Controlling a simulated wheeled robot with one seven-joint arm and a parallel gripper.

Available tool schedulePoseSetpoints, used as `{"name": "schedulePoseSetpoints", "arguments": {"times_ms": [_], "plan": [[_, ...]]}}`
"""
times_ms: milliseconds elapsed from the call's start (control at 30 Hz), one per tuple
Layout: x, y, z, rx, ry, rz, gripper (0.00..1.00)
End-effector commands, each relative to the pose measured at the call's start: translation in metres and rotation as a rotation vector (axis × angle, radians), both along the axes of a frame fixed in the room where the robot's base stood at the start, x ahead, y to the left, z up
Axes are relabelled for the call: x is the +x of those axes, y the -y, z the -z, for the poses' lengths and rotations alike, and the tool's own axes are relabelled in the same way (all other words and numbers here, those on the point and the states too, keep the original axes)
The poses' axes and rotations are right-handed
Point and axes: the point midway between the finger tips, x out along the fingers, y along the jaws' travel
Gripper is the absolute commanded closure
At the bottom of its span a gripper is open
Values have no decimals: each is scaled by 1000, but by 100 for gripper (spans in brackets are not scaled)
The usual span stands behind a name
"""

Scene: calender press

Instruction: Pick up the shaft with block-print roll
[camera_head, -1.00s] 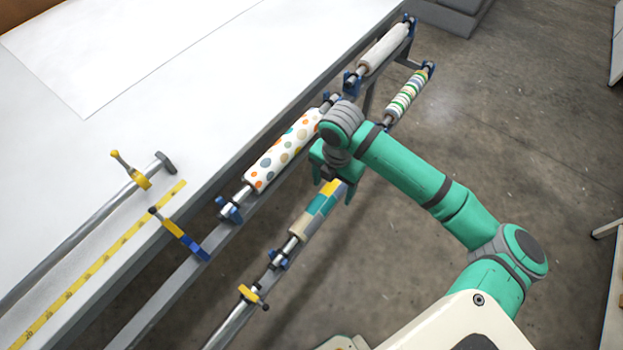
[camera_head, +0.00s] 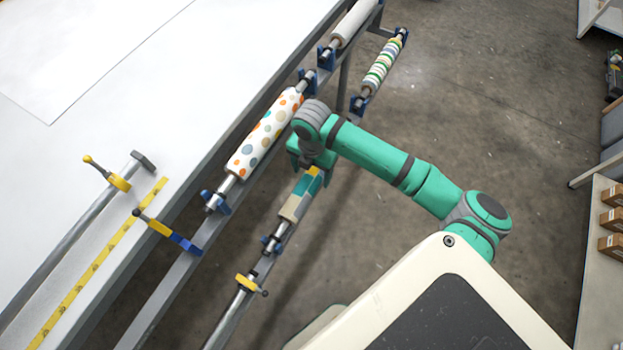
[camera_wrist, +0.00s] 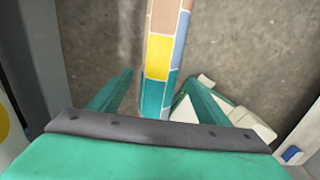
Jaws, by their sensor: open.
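The shaft with the block-print roll (camera_head: 299,197), patched in teal, yellow, beige and grey-blue, sits on the lower rail beside the long table. In the head view its far end is hidden under my gripper (camera_head: 310,166). In the wrist view the block-print roll (camera_wrist: 160,52) runs up between the two green fingers of my gripper (camera_wrist: 159,76). The fingers are open, one on each side of the roll with a gap, and hold nothing. How low the fingertips reach beside the roll is hard to tell.
A dotted roll (camera_head: 264,134) lies close by on the upper rail, with a striped roll (camera_head: 383,64) and a plain white roll (camera_head: 353,22) farther back. Blue brackets (camera_head: 271,244) hold the shafts. The white table (camera_head: 180,75) fills the left; open floor lies right.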

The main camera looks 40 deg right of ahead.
Motion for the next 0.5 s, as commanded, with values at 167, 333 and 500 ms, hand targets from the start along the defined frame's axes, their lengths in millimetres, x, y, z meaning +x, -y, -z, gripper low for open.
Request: {"name": "schedulePoseSetpoints", "arguments": {"times_ms": [167, 333, 500], "plan": [[1, 0, 22, 1, 0, 0, 30], [1, 0, 24, -1, 0, -1, 30], [1, 0, 24, 0, 0, -1, 56]]}}
